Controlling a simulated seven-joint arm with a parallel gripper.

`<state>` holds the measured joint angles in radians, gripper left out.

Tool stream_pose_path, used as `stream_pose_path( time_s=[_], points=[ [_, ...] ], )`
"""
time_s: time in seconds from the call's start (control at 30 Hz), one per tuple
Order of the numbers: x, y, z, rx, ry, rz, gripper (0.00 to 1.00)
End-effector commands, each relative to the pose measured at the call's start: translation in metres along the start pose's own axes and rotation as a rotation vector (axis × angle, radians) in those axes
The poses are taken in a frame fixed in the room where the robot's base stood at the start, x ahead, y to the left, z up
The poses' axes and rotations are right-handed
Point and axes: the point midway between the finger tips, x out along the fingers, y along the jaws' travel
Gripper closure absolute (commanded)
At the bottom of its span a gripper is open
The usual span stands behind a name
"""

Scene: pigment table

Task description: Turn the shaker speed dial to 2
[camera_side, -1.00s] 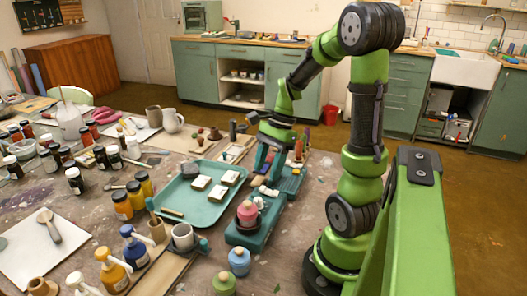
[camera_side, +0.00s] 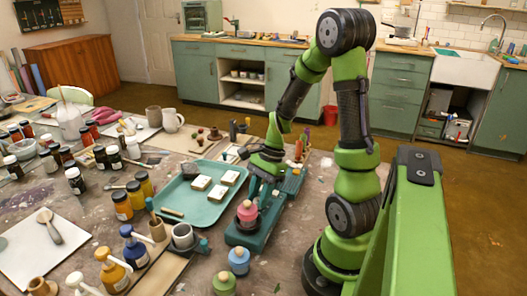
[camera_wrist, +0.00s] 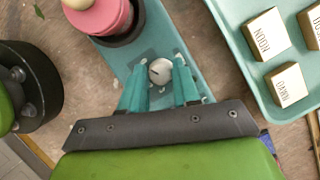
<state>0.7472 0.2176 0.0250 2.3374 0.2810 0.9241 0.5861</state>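The shaker is a teal box (camera_side: 240,238) carrying a round holder with a pink-topped jar (camera_side: 246,211). In the wrist view the shaker's teal top (camera_wrist: 165,30) and the pink jar (camera_wrist: 98,16) show at the top. The speed dial (camera_wrist: 160,71) is a small white knob with a dark mark, on the shaker's top beside the jar holder. My gripper (camera_wrist: 162,62) is open, with one teal finger on each side of the dial and a narrow gap visible at the right. The dial's numbers are not readable. In the side view my gripper (camera_side: 262,190) hides the dial.
A teal tray (camera_side: 206,217) with several white labelled blocks lies left of the shaker; it also shows in the wrist view (camera_wrist: 236,38). A blue bottle (camera_side: 239,260) and a green one (camera_side: 224,284) stand in front. Several pigment jars fill the table's left.

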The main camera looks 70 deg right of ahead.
Motion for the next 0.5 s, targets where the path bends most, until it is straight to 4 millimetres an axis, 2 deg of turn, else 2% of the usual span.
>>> stream_pose_path(
  time_s=[0.03,0.2,0.5],
  points=[
    [-0.0002,-0.0001,-0.0001,0.0,0.0,-0.001,0.77],
    [-0.0004,-0.0002,-0.0001,0.0,0.0,-0.001,1.0],
    [-0.0006,-0.0009,-0.0001,-0.032,0.001,0.012,1.0]
  ],
)
